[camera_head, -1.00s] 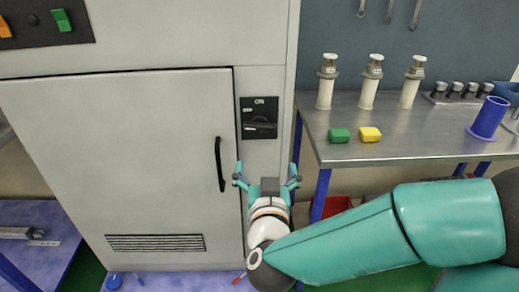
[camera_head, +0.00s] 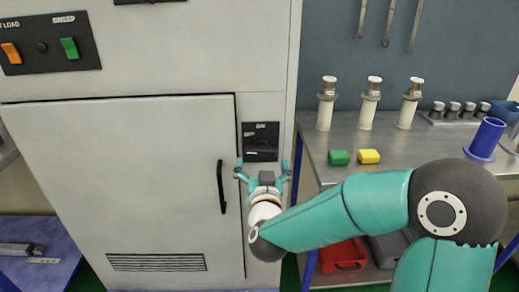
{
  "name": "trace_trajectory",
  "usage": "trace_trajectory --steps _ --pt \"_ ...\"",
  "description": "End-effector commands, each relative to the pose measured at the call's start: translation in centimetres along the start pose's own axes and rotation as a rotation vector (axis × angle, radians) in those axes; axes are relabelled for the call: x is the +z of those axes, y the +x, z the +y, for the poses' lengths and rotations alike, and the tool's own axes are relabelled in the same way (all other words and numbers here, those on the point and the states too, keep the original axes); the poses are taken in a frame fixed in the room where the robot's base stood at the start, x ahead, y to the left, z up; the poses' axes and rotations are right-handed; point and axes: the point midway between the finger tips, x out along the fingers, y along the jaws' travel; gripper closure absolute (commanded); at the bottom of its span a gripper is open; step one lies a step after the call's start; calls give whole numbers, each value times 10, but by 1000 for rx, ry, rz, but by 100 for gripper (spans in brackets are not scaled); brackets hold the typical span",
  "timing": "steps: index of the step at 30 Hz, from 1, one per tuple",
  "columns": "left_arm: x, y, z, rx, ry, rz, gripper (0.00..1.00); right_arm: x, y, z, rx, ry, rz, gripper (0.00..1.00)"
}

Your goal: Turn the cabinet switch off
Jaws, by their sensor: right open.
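The cabinet switch (camera_head: 261,142) is a black plate with a dark rotary handle and the label ON above it, on the right side of the grey cabinet (camera_head: 165,130). The handle lies about horizontal. My right gripper (camera_head: 263,165) is open and empty, with its teal fingers spread just below the switch and pointing up at it. Its fingertips lie near the plate's lower edge. I cannot tell whether they touch the cabinet. My left gripper is not in view.
The cabinet door has a black handle (camera_head: 221,187) left of my gripper. A control panel (camera_head: 50,44) is at upper left. A red bin (camera_head: 342,255) sits below.

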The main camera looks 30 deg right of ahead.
Motion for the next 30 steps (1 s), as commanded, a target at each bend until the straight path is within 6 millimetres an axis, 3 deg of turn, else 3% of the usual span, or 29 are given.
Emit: trace_trajectory --steps 3,9,22,30 --pt "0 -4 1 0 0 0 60 -1 24 0 3 0 0 0" --pt "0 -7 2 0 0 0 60 -1 50 0 2 0 0 0" --pt "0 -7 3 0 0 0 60 0 59 0 0 0 0 0" --pt "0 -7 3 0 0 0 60 0 58 0 -1 0 0 45"
